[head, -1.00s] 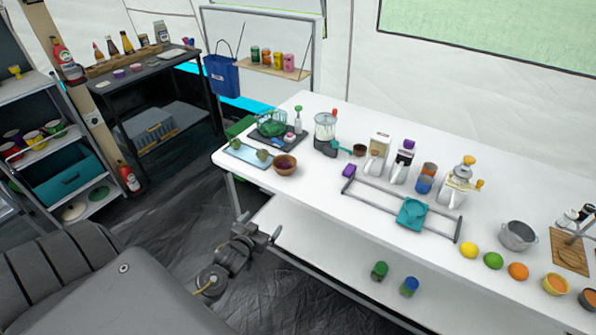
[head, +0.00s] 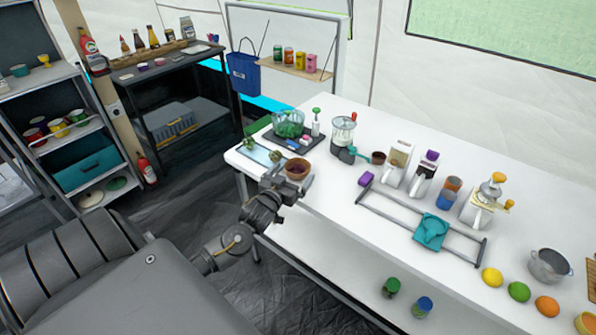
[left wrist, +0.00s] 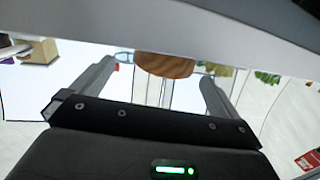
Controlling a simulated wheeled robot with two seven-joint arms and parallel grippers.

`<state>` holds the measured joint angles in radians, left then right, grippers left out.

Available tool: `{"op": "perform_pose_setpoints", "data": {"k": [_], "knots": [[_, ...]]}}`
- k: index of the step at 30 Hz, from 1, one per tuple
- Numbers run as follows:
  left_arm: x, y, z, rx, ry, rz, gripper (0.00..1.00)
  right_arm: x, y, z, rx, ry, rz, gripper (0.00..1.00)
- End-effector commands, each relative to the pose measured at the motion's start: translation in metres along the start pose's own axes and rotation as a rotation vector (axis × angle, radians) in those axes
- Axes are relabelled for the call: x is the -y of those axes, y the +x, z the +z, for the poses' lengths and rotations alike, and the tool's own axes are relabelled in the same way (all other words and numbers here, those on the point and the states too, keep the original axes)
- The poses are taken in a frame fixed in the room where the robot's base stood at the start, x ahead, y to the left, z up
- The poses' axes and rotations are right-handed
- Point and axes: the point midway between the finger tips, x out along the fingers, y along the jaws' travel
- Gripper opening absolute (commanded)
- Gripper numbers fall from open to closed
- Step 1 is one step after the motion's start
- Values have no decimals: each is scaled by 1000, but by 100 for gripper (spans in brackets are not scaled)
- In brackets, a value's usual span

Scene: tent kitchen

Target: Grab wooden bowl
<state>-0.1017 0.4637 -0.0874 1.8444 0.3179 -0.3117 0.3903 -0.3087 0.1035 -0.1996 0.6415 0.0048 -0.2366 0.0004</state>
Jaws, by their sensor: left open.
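The wooden bowl (head: 298,169) is brown and stands upright on the white table near its left end. It also shows in the left wrist view (left wrist: 164,66), ahead of the gripper and between its fingers. My left gripper (head: 286,182) is open and empty at the table's front edge, just in front of the bowl. It overlaps the lower part of the bowl in the head view, and I cannot tell whether it touches. In the left wrist view its two fingers (left wrist: 158,85) are spread wide. My right gripper is not in view.
A pale blue cutting board (head: 258,153) with green items lies left of the bowl. A dark tray (head: 278,140) with a green-filled glass bowl (head: 288,124) stands behind. A blender (head: 343,131) is to the right. The white table (head: 335,184) is bare just right of the bowl.

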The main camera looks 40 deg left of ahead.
Motion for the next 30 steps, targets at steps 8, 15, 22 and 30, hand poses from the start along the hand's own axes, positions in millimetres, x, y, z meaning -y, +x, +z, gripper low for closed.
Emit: {"op": "perform_pose_setpoints", "data": {"k": [8, 15, 22, 30], "knots": [[4, 18, 0, -1, 2, -3, 100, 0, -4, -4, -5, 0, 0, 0], [6, 48, 4, 0, 1, -4, 100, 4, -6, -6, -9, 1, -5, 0], [5, 52, 4, 1, 0, -2, 100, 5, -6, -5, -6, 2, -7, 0], [5, 52, 4, 0, 1, -2, 72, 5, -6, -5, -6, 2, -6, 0]]}}
